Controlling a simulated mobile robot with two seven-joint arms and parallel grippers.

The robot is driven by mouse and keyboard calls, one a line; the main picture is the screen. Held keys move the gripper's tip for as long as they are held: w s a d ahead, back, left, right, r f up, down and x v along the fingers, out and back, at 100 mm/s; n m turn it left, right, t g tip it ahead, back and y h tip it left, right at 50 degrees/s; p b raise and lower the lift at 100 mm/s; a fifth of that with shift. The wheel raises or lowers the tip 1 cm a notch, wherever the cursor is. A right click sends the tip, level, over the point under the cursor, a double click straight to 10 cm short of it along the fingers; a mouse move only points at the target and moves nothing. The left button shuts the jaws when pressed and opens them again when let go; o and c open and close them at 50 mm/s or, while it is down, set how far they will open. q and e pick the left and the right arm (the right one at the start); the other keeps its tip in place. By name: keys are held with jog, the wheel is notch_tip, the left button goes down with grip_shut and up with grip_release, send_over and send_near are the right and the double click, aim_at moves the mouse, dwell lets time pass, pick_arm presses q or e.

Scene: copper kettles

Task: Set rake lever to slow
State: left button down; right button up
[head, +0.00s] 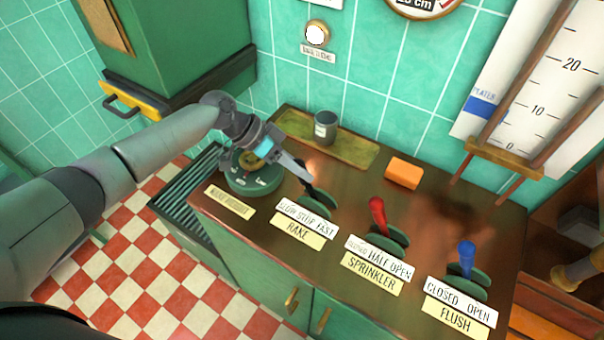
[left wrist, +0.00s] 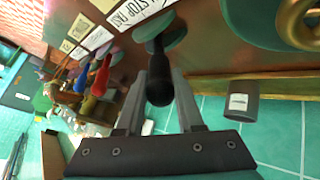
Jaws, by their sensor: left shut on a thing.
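The black rake lever (head: 312,192) stands on its green base on the brown counter, behind the white SLOW STOP FAST label (head: 305,219) and the yellow RAKE label (head: 298,231). My left gripper (head: 305,178) reaches it from the left and partly covers it. In the left wrist view the black lever (left wrist: 158,82) lies between the two fingers of my left gripper (left wrist: 162,88), which are shut on it. The gripper and the glare hide which label word the lever lines up with. My right gripper is in neither view.
The red sprinkler lever (head: 377,214) and blue flush lever (head: 466,255) stand to the right. A round green dial (head: 250,182) is under my left wrist. A grey cup (head: 325,127) on a tray and an orange block (head: 403,173) sit behind.

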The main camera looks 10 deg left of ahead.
pick_arm(q)
jog(key=shift+a+f, duration=0.1)
jog(key=c, duration=0.6)
grip_release()
jog(key=shift+o, duration=0.2)
jog(key=v, duration=1.5)
jog(key=shift+w+a, duration=0.1)
